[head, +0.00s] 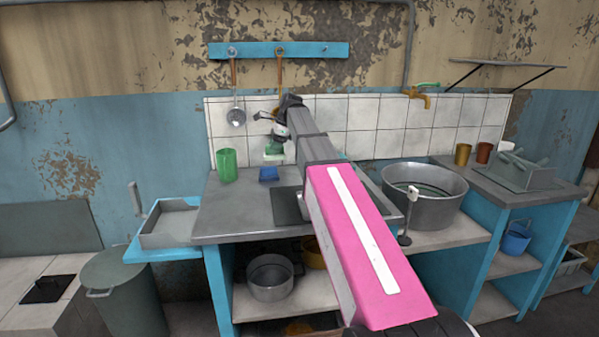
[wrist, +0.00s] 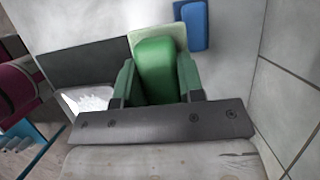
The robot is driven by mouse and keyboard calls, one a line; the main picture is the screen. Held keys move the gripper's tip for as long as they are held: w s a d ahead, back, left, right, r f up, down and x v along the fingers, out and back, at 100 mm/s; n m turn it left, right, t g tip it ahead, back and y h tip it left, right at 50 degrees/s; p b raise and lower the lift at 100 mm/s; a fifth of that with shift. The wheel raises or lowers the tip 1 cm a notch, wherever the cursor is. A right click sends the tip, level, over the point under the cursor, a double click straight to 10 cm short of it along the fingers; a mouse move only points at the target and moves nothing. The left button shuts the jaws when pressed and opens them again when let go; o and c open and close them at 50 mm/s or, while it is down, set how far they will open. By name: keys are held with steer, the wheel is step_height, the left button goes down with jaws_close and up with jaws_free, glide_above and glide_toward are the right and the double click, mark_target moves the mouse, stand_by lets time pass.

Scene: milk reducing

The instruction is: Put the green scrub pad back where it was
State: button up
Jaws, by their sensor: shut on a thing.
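My gripper (head: 277,141) is above the back of the grey counter, in front of the white tiles. In the wrist view, its two green-looking fingers (wrist: 156,84) are closed on the green scrub pad (wrist: 156,62), which has a darker green body and a paler green slab at its far end. In the head view the pad (head: 274,154) shows small below the gripper, apparently held above the counter. A blue sponge-like block (head: 268,174) lies on the counter just below and left of it; it also shows in the wrist view (wrist: 195,25). The fingers partly hide the pad's sides.
A green cup (head: 227,165) stands left of the blue block. A dark panel (head: 288,206) lies on the counter (head: 235,213). A large metal basin (head: 424,194) stands right of my arm. A ladle (head: 236,116) hangs from the blue rail (head: 305,50). The counter's front left is clear.

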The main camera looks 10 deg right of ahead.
steer(key=w+d+f, duration=0.1)
steer(key=d+f, duration=0.1)
steer(key=d, duration=0.1)
steer(key=w+d+f, duration=0.2)
steer(key=d, duration=0.1)
steer(key=w+d+f, duration=0.2)
steer(key=d, duration=0.1)
steer(key=shift+d+f, duration=0.3)
steer(key=shift+d, duration=0.1)
steer(key=shift+d+f, duration=0.1)
steer(key=shift+f, duration=2)
steer(key=shift+f, duration=0.15)
steer(key=o, duration=1)
steer(key=shift+c, duration=0.2)
steer(key=v, duration=1.2)
